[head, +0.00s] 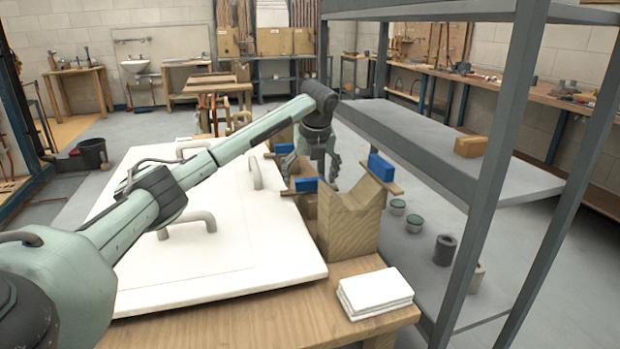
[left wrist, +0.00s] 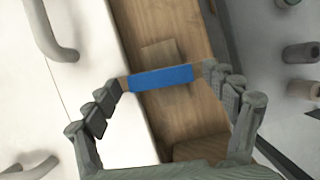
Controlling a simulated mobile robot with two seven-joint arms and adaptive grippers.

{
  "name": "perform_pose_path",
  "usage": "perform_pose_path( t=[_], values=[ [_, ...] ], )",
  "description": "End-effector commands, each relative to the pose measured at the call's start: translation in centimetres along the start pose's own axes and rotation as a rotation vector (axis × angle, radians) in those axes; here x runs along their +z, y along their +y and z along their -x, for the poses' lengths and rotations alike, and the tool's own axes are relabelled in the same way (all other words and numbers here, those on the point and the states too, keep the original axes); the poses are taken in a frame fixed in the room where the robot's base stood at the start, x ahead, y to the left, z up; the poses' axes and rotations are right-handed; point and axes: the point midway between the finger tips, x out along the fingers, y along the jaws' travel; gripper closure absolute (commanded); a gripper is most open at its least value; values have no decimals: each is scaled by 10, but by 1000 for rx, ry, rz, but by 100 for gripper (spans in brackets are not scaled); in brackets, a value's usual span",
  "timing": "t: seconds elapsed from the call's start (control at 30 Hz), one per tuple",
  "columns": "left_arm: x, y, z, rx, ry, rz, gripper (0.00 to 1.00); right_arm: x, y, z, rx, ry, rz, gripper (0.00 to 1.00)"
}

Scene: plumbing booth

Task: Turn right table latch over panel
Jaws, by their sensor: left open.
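A white panel (head: 250,240) with several grey handles lies flat on the wooden table (head: 240,325). Along its right edge are latches with blue ends on wooden bars: a nearer one (head: 305,185) and a farther one (head: 284,148). My left gripper (head: 320,168) points down beside the panel's right edge, near the nearer latch. In the left wrist view the open fingers (left wrist: 163,79) stand on both sides of a blue latch piece (left wrist: 160,78), partly beside the panel edge. I cannot tell whether they touch it. My right gripper is not in view.
A wooden V-shaped block (head: 350,222) stands at the table's right edge, with another blue piece (head: 381,167) on a bar by it. A white stack (head: 375,292) lies at the front corner. A grey metal shelf (head: 430,150) with small cans stands close on the right.

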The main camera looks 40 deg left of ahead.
Motion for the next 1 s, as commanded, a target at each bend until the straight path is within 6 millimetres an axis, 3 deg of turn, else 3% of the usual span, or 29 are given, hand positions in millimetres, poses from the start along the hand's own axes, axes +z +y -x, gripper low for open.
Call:
perform_pose_path(
  t=[0.27,0.7,1.0],
  values=[
    [0,0,6,-1,-1,-1,16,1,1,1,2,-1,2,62],
    [0,-1,91,-3,-2,-1,16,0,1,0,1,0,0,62],
    [0,0,120,0,0,0,16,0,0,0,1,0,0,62]
  ],
)
